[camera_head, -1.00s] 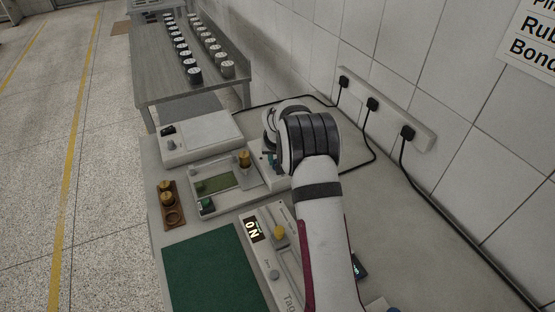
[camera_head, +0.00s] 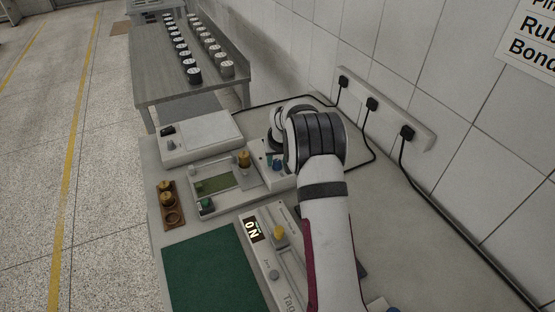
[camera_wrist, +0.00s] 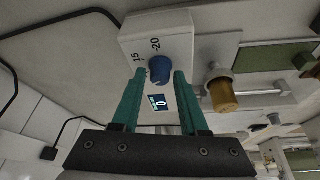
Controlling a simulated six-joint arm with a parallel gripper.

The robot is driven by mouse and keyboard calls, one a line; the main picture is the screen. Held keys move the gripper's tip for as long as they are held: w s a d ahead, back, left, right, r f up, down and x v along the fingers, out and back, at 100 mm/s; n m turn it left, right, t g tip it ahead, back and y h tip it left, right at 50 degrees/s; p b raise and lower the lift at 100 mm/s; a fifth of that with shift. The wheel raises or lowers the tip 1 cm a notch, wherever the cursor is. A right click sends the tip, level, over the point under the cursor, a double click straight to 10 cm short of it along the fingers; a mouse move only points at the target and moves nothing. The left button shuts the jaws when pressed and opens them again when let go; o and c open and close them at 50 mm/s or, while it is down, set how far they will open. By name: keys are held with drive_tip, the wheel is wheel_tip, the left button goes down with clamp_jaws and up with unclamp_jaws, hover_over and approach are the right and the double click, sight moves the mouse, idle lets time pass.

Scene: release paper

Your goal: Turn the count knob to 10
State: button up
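The count knob (camera_wrist: 160,72) is a blue round knob on a white housing (camera_wrist: 168,35) in the wrist view. The labels 15 and -20 are printed beside it. A small lit display (camera_wrist: 160,102) by the knob seems to read 0. My gripper (camera_wrist: 160,78) has two teal fingers, one on each side of the knob. It is open, with a narrow gap showing between each finger and the knob. In the head view the blue knob (camera_head: 278,166) shows at the left of my wrist, which hides part of the housing.
A brass knob (camera_wrist: 222,92) stands close to the right finger on the adjoining device. In the head view a device with a lit display (camera_head: 251,229), a green mat (camera_head: 208,275) and a white box (camera_head: 200,136) stand on the bench. Black cables run along the wall.

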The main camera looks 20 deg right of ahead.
drive_tip(key=shift+o, duration=1)
drive_tip(key=v, duration=1.5)
drive_tip(key=shift+s+r, duration=0.2)
drive_tip(key=shift+r, duration=0.15)
drive_tip(key=s+a+r+m+g+y, duration=0.1)
drive_tip(key=s+a+r, duration=0.1)
drive_tip(key=s+a, duration=0.6)
drive_tip(key=s+a+r+g+y, duration=0.1)
drive_tip(key=s+a, duration=0.4)
drive_tip(key=s, duration=0.5)
drive_tip(key=s+a+f+g, duration=0.1)
drive_tip(key=s+a, duration=0.2)
drive_tip(key=s, duration=0.6)
drive_tip(key=s+a+f+m+g+y, duration=0.1)
drive_tip(key=s+a+f, duration=0.1)
drive_tip(key=s, duration=0.7)
drive_tip(key=shift+s+a+f+m, duration=0.2)
drive_tip(key=shift+a+f+m, duration=0.1)
drive_tip(key=shift+a, duration=0.4)
